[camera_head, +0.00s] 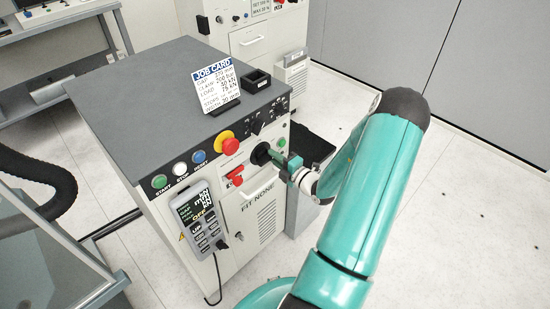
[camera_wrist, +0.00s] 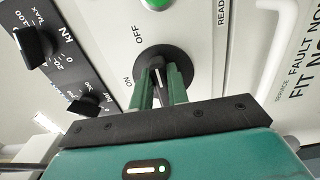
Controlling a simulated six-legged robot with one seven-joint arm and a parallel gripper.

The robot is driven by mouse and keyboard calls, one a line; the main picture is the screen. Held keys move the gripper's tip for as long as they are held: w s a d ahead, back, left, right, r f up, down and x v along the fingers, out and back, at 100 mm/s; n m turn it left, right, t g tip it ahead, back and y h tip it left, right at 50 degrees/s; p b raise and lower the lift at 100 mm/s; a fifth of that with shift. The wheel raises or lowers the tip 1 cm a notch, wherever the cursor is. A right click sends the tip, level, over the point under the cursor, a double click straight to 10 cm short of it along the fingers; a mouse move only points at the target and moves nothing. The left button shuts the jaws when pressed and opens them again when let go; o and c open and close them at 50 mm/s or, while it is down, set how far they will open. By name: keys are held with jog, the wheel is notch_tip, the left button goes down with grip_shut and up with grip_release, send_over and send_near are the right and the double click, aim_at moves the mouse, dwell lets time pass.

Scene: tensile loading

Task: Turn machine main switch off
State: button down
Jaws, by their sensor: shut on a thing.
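The main switch is a black round rotary knob (camera_head: 260,153) on the front panel of the grey-topped machine cabinet (camera_head: 130,75). In the wrist view its black disc (camera_wrist: 181,56) has OFF and ON labels beside it. My gripper (camera_head: 280,161) reaches it from the right. In the wrist view its two green fingers (camera_wrist: 163,80) are shut on the knob's handle, one on each side. A short white mark shows on the handle between the fingers. Which label the handle points to is hard to tell, as the fingers cover part of it.
A red emergency button (camera_head: 230,146) on yellow and a red handle (camera_head: 236,180) sit left of the knob. Dials (camera_wrist: 32,45) and a green lamp (camera_wrist: 155,3) are near it. A handheld pendant (camera_head: 200,222) hangs on the cabinet front. The floor at right is clear.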

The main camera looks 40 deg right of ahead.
jog(key=shift+f, duration=0.1)
jog(key=c, duration=1.4)
grip_release()
jog(key=shift+o, duration=0.2)
jog(key=shift+s, duration=0.1)
jog(key=s, duration=1.3)
jog(key=shift+s+d, duration=0.15)
jog(key=shift+s, duration=0.2)
jog(key=shift+w, duration=0.1)
